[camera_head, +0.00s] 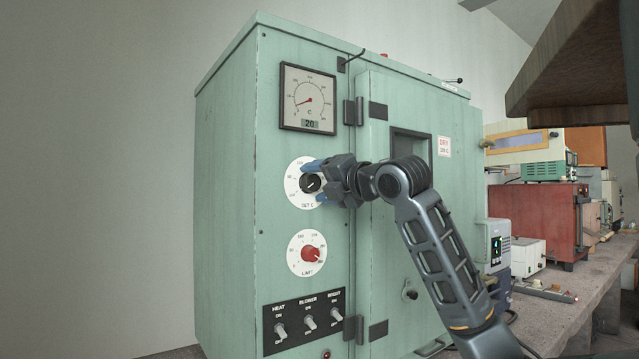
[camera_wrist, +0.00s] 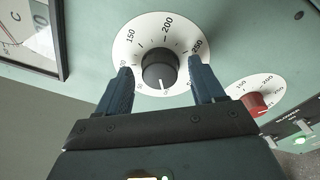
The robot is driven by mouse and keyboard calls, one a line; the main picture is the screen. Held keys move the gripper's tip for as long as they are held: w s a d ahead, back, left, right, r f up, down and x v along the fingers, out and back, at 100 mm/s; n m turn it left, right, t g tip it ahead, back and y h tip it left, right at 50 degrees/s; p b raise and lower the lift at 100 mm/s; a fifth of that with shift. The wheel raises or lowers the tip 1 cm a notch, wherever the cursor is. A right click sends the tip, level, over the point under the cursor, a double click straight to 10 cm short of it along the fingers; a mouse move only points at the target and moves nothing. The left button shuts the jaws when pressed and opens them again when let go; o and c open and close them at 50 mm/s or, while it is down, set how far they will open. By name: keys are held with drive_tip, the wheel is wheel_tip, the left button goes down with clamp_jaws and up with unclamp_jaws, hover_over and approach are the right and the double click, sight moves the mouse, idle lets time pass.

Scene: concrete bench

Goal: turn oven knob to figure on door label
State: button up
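The green oven (camera_head: 227,200) stands ahead with a black SET °C knob (camera_head: 310,183) on a white dial (camera_head: 293,190). The knob also shows in the wrist view (camera_wrist: 160,70), inside its white dial (camera_wrist: 140,27) marked 150, 200 and 250. My gripper (camera_head: 318,181) is at the knob. In the wrist view its two blue fingers (camera_wrist: 160,85) stand apart, one either side of the knob, with gaps between. The door label (camera_head: 444,147) is white with red and dark print, too small to read surely.
Below is a red LIMIT knob (camera_head: 310,254) and a black panel of switches (camera_head: 304,320). A gauge (camera_head: 308,98) above reads 20. My arm crosses the oven door. A bench (camera_head: 545,315) with instruments runs to the right.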

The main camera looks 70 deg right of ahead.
drive_tip(key=c, duration=1)
drive_tip(key=shift+f+m, duration=0.1)
drive_tip(key=shift+m, duration=0.3)
drive_tip(key=m, duration=0.4)
drive_tip(key=shift+m+h, duration=0.3)
drive_tip(key=m, duration=0.4)
drive_tip(key=shift+f+m+p, duration=0.1)
drive_tip(key=shift+m+p, duration=0.25)
drive_tip(key=shift+m, duration=0.05)
drive_tip(key=m+h+p, duration=0.1)
drive_tip(key=m+p, duration=0.1)
drive_tip(key=m, duration=0.3)
drive_tip(key=shift+w+a+m+p, duration=0.1)
drive_tip(key=shift+m+p, duration=0.25)
drive_tip(key=shift+m, duration=0.05)
drive_tip(key=shift+f+m+h+p, duration=0.15)
drive_tip(key=shift+m+h+p, duration=0.15)
drive_tip(key=shift+m+p, duration=1.65)
drive_tip(key=shift+m+b, duration=0.5)
drive_tip(key=shift+m, duration=0.25)
